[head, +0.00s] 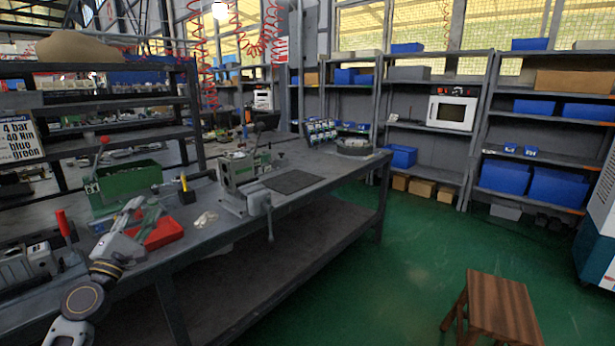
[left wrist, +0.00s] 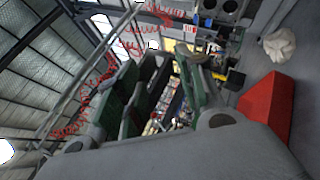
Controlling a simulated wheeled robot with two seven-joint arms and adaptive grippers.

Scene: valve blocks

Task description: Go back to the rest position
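My left arm comes in from the lower left in the head view. My left gripper (head: 148,210) is over the near edge of the workbench, just left of a red tray (head: 166,234). In the left wrist view the two fingers of my left gripper (left wrist: 172,70) stand apart with green inner faces, and I see nothing held between them. The red tray also shows at the right of the left wrist view (left wrist: 264,110). My right gripper is not in view.
The workbench (head: 325,168) carries a green bin (head: 128,186), a grey valve fixture (head: 240,178) and a crumpled white item (head: 205,219). A wooden stool (head: 498,305) stands on the green floor, with open floor between it and the bench.

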